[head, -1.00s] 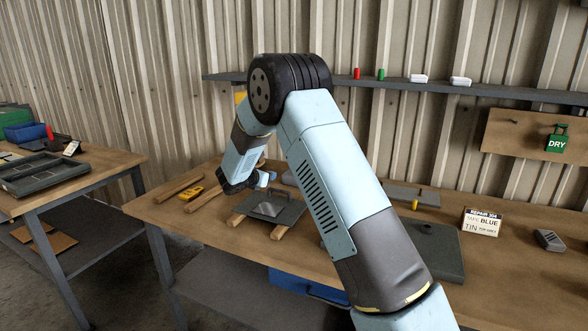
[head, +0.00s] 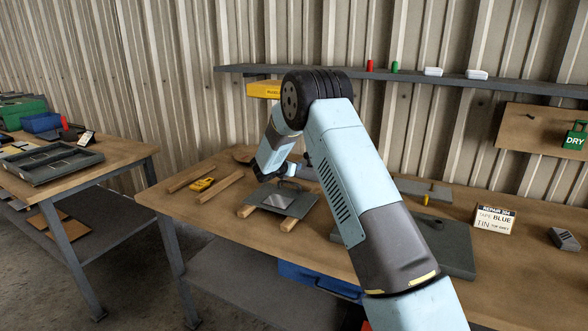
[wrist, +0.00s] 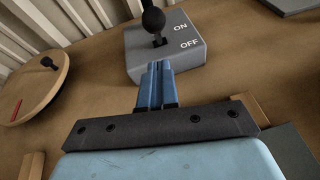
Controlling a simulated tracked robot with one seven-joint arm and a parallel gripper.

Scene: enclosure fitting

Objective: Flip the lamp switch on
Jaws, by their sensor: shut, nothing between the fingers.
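The lamp switch (wrist: 165,50) is a grey box with a black ball-topped lever (wrist: 153,19), at the top middle of the wrist view. ON and OFF are printed to the right of the lever, ON above OFF. The lever stands up from its slot; I cannot tell which position it is set to. My gripper (wrist: 158,66) has its blue fingers shut and empty. The fingertips lie just in front of the box, below the lever in the picture; contact is unclear. In the head view my arm hides most of the area around the fingers.
A round wooden piece with a black knob and red mark (wrist: 40,85) lies left of the switch. A label card (head: 494,219) stands at right.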

